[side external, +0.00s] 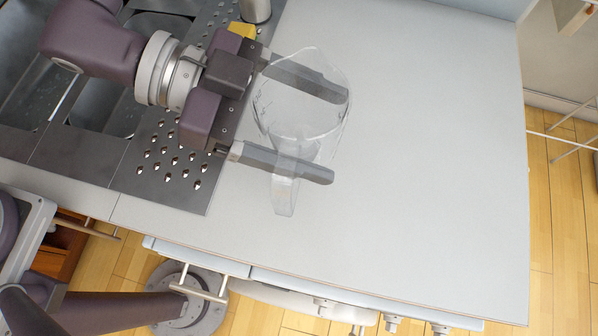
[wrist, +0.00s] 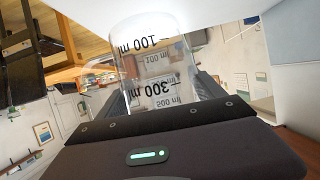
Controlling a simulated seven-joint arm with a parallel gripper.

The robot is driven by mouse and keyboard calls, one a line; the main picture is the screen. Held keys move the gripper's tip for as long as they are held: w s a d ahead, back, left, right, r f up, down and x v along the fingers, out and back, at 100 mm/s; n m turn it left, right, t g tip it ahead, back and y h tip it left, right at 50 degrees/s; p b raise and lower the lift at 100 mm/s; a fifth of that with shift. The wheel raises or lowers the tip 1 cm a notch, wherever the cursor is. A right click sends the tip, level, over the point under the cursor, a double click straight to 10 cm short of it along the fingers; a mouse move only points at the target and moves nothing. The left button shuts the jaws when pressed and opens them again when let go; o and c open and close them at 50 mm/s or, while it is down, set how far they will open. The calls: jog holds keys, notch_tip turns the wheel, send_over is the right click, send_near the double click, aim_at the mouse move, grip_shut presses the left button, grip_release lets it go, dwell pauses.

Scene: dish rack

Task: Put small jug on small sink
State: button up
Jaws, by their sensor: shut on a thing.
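The small jug (side external: 300,108) is clear glass with a handle pointing to the lower side in the side external view. In the wrist view the jug (wrist: 155,65) shows black millilitre markings, appearing upside down. My gripper (side external: 328,135) is shut on the jug, one finger on each side of its body, near the left part of the pale counter. Whether the jug touches the counter is unclear. Sink basins show at the left; one small basin (side external: 98,105) is partly hidden beneath my arm. I cannot tell for sure which basin is the small sink.
A metal drainboard (side external: 170,180) with raised studs lies between the basins and the counter. A metal cylinder (side external: 255,10) stands at the top edge, near a yellow item (side external: 242,30). The pale counter (side external: 430,150) is clear to the right, ending at its right and front edges.

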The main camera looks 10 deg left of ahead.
notch_tip(320, 180, down, 10)
jog(key=shift+r, duration=0.25)
jog(key=shift+f, duration=0.1)
jog(key=shift+f, duration=0.15)
jog(key=o, duration=1.5)
